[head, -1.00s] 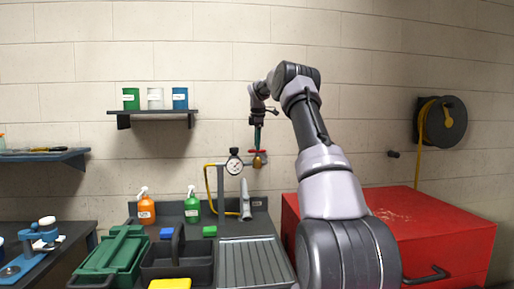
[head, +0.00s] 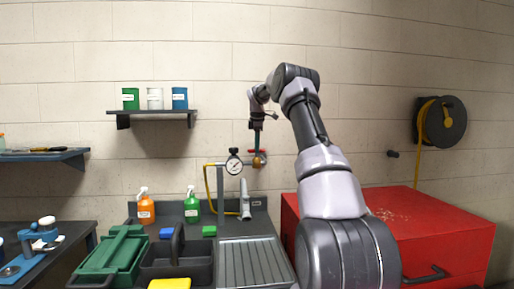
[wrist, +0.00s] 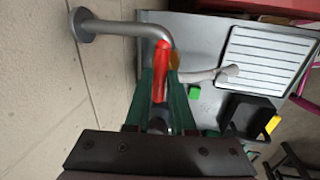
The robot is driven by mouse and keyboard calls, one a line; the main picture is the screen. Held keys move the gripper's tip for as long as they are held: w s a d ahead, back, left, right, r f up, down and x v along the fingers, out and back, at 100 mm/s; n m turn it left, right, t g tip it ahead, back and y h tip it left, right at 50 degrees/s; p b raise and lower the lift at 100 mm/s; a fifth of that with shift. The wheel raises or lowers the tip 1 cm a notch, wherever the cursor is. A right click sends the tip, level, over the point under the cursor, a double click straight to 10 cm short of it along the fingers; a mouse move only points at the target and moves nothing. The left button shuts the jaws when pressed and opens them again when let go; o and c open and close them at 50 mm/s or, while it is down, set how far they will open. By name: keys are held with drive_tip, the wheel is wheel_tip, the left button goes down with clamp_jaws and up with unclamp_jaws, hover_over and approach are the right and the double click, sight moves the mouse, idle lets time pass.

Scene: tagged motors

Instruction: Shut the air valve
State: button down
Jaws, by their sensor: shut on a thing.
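The air valve (head: 259,162) is a brass body on the pipe beside the round gauge, against the back wall. Its red handle (wrist: 160,60) lies between the green fingers of my gripper (wrist: 160,85) in the wrist view. My gripper (head: 257,147) reaches down onto the valve from above in the head view and is shut on the red handle. In the head view only a small red end of the handle shows at the right of the fingers. The fingers hide part of the handle and valve.
A pressure gauge (head: 234,164) on a grey post and a yellow hose (head: 208,184) stand just left of the valve. A red cabinet (head: 420,225) is at the right. Spray bottles (head: 192,206) and a dark caddy (head: 176,261) are on the bench below.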

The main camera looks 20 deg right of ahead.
drive_tip(key=m, duration=0.4)
drive_tip(key=shift+w+a+h, duration=0.1)
drive_tip(key=shift+a+h, duration=0.05)
drive_tip(key=shift+h, duration=0.25)
drive_tip(key=m+g, duration=0.1)
drive_tip(key=m, duration=0.3)
drive_tip(key=shift+m+h, duration=0.3)
drive_tip(key=m, duration=0.4)
drive_tip(key=shift+w+m+g, duration=0.15)
drive_tip(key=shift+m+g, duration=0.15)
drive_tip(key=shift+g, duration=0.1)
drive_tip(key=shift+m+g, duration=0.4)
drive_tip(key=shift+m, duration=1.8)
drive_tip(key=shift+a, duration=0.1)
drive_tip(key=c, duration=0.8)
unclamp_jaws()
drive_tip(key=shift+o, duration=0.2)
